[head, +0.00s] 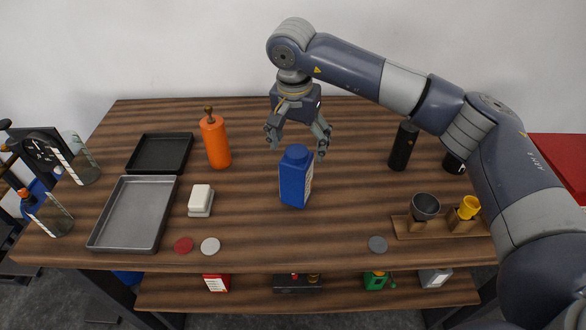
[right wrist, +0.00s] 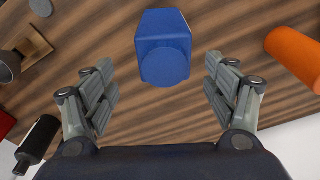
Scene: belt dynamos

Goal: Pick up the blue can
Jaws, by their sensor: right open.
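The blue can (head: 294,178) stands upright near the middle of the wooden table, with a round blue cap and a pale label on its right side. My right gripper (head: 298,148) points down above and just behind the can, open and empty. In the right wrist view the blue can (right wrist: 163,50) shows from above, beyond the open fingers of the right gripper (right wrist: 160,92) and between their lines. The fingers do not touch it as far as I can see. My left gripper is not clearly in view.
An orange bottle (head: 216,142) stands left of the can. A white block (head: 201,199), a grey tray (head: 101,238) and a black tray (head: 131,167) lie farther left. A black bottle (head: 402,147) and a wooden stand (head: 405,228) with cups are at the right. Table around the can is clear.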

